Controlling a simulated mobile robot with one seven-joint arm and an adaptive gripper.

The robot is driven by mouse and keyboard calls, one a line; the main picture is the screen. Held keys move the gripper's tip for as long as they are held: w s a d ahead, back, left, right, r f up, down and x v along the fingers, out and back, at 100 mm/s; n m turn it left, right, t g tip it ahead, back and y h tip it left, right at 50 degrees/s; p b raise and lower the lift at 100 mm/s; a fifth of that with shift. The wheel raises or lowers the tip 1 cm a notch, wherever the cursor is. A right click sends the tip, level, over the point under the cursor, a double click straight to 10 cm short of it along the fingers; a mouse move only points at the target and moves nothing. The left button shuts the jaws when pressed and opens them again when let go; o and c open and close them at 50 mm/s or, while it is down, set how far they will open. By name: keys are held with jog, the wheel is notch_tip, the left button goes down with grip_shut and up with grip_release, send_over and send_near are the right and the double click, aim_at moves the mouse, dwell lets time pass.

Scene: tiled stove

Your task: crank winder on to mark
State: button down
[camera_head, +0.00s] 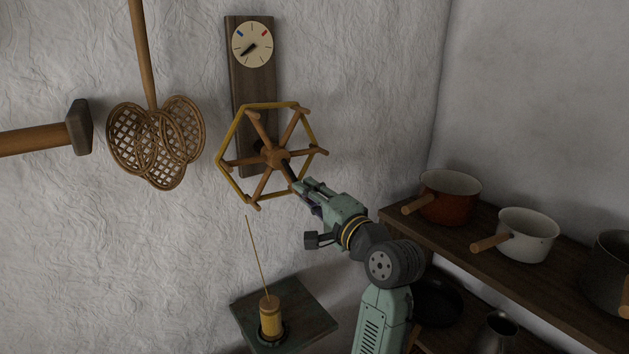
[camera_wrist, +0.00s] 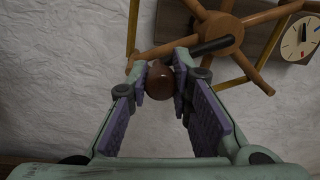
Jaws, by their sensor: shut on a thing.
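The winder (camera_head: 273,157) is a wooden wheel with several spokes and yellow thread around its rim, mounted on a dark upright board (camera_head: 252,90). A pale dial (camera_head: 252,44) on the board's top has a blue mark at upper left, a red mark at upper right and a black pointer aimed lower left. A dark crank arm (camera_wrist: 211,47) runs from the hub to a round brown knob (camera_wrist: 160,82). My gripper (camera_wrist: 160,76) is shut on the knob, one purple-padded finger on each side. In the head view my gripper (camera_head: 301,187) is lower right of the hub.
A yellow thread spool (camera_head: 270,318) stands on a small dark shelf (camera_head: 303,308) below, with a thread rising from it. Woven beaters (camera_head: 157,145) and a hammer (camera_head: 50,137) are at left. Pots (camera_head: 448,197) line a shelf at right. Open wall lies between.

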jog(key=shift+s+a+m+p, duration=0.25)
jog(key=shift+a+m+p, duration=0.15)
jog(key=shift+m, duration=0.3)
jog(key=shift+f, duration=0.1)
jog(key=c, duration=1.4)
grip_release()
jog(key=v, duration=1.2)
